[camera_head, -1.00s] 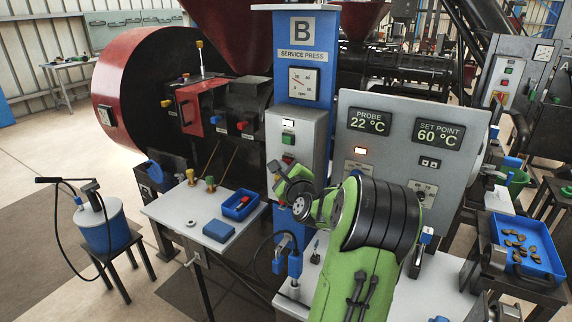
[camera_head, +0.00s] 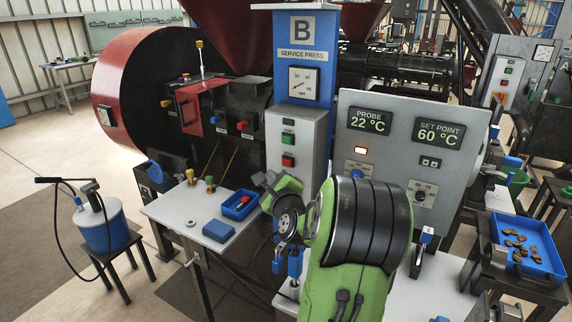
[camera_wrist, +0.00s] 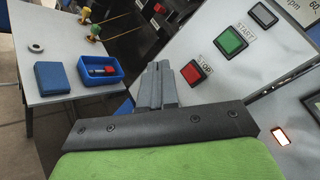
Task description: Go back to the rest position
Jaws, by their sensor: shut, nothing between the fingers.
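My gripper (camera_wrist: 160,86) is shut and empty in the wrist view, its two dark fingers side by side. It points toward the blue tray and the lower part of the grey button box, apart from both. In the head view my green arm stands in front of the service press (camera_head: 303,55), and the green hand is low before the button box (camera_head: 297,140). The fingertips are hard to make out there. The green START button (camera_wrist: 231,40) and red STOP button (camera_wrist: 195,72) show to the right of the fingers in the wrist view.
A small table (camera_head: 165,212) at left holds a blue tray (camera_head: 240,204), a blue block (camera_head: 219,231) and knobbed rods. The control panel (camera_head: 400,150) reads probe 22 °C, set point 60 °C. A blue tray of brown pieces (camera_head: 528,246) stands right. Open floor lies at left.

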